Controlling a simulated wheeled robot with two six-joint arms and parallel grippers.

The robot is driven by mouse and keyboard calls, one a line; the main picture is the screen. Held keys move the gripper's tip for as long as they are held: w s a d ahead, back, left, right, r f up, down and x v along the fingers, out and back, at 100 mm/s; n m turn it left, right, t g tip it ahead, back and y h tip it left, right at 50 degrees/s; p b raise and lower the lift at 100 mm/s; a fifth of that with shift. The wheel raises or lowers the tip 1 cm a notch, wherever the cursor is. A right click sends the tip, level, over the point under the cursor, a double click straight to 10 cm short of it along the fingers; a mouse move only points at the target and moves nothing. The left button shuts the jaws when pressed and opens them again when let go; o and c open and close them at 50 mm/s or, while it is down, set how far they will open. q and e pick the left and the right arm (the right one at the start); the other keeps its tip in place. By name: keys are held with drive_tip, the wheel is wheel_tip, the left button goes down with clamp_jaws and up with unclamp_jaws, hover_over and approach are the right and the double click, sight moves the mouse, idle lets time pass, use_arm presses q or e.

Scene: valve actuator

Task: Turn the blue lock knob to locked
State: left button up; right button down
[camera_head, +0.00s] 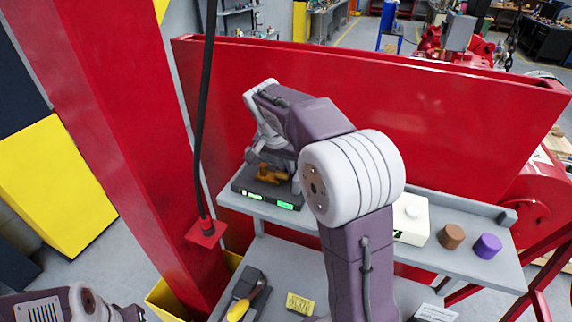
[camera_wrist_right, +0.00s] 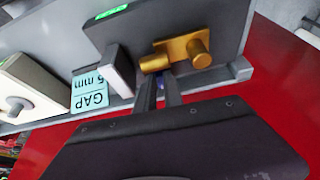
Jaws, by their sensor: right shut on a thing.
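In the right wrist view, the dark fingers of my right gripper (camera_wrist_right: 162,92) are closed on the blue lock knob (camera_wrist_right: 160,84). Only a small bit of blue shows between them, so the knob's angle cannot be read. The knob is beside the brass valve fitting (camera_wrist_right: 184,54) on the dark actuator base (camera_wrist_right: 205,20), which has green labels. In the head view, the brass fitting (camera_head: 268,174) and the actuator base (camera_head: 250,187) show below my right wrist. The knob and right fingertips are hidden there. Part of my left arm shows at bottom left; its fingertips are not visible.
The grey shelf (camera_head: 385,233) also holds a white block with a round knob (camera_head: 411,217), a brown cylinder (camera_head: 452,236) and a purple cylinder (camera_head: 488,246). A red panel (camera_head: 400,110) stands behind.

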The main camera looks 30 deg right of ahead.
drive_tip(key=m, duration=0.1)
drive_tip(key=m+g+p, duration=0.1)
drive_tip(key=m, duration=0.1)
drive_tip(key=m+p, duration=0.1)
drive_tip(key=shift+w+r+g+h, duration=0.1)
drive_tip(key=shift+w+g+h, duration=0.2)
drive_tip(key=shift+h, duration=0.1)
drive_tip(key=m+p, duration=0.1)
drive_tip(key=m+g+p, duration=0.1)
drive_tip(key=m, duration=0.1)
drive_tip(key=m+p, duration=0.1)
drive_tip(key=shift+w+m+g, duration=0.3)
drive_tip(key=shift+m+g, duration=0.1)
drive_tip(key=m+p, duration=0.1)
drive_tip(key=m+g+p, duration=0.1)
drive_tip(key=m+p, duration=0.1)
drive_tip(key=m+g+p, duration=0.1)
drive_tip(key=m+p, duration=0.1)
drive_tip(key=shift+w+d+y, duration=0.1)
drive_tip(key=shift+w+y, duration=0.15)
drive_tip(key=shift+y, duration=0.05)
drive_tip(key=shift+w+d+f+m+g+y+p, duration=0.1)
drive_tip(key=shift+f+m+g+y+p, duration=0.1)
drive_tip(key=shift+m+p, duration=0.4)
drive_tip(key=shift+f+m+g+y+p, duration=0.1)
drive_tip(key=shift+m+g+p, duration=0.1)
drive_tip(key=shift+m+p, duration=0.4)
